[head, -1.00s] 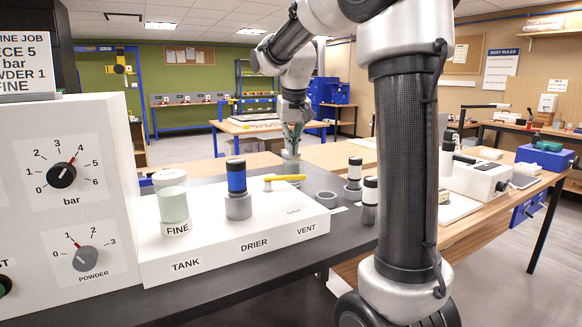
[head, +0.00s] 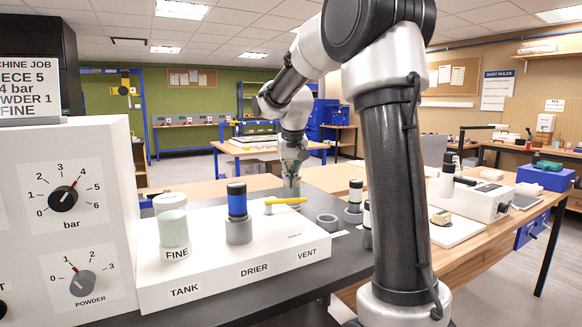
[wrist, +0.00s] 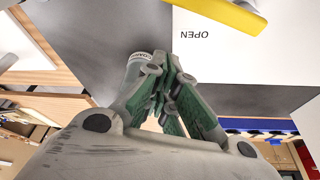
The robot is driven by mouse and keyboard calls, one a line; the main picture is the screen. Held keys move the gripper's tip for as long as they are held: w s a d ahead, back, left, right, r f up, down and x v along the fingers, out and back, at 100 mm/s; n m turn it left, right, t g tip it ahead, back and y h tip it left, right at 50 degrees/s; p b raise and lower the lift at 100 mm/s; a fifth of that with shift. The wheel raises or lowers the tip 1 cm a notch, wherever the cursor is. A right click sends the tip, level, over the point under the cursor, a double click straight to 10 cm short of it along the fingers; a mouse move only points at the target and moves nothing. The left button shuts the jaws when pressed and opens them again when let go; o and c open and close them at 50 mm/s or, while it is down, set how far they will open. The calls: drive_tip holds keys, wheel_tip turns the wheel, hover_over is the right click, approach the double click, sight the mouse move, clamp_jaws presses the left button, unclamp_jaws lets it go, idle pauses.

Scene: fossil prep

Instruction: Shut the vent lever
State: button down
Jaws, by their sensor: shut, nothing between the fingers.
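The vent lever is a yellow bar (head: 285,201) on a grey pivot near the back right of the white panel box (head: 215,268), above the VENT label. It points to the right in the head view. In the wrist view the yellow lever (wrist: 228,14) is cut by the top edge, beside the printed word OPEN. My gripper (head: 291,185) is just behind the lever in the head view. Its fingers (wrist: 168,70) are shut and empty in the wrist view, apart from the lever. The lower fingertips are partly hidden in the head view.
A control cabinet with bar (head: 63,199) and powder (head: 83,284) dials is at left.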

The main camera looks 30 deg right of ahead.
drive_tip(key=shift+s+a+f, duration=0.3)
drive_tip(key=shift+s+f, duration=0.35)
drive_tip(key=shift+s, duration=0.1)
drive_tip(key=shift+s+a+f, duration=0.25)
drive_tip(key=shift+s+f, duration=0.4)
drive_tip(key=shift+s, duration=0.05)
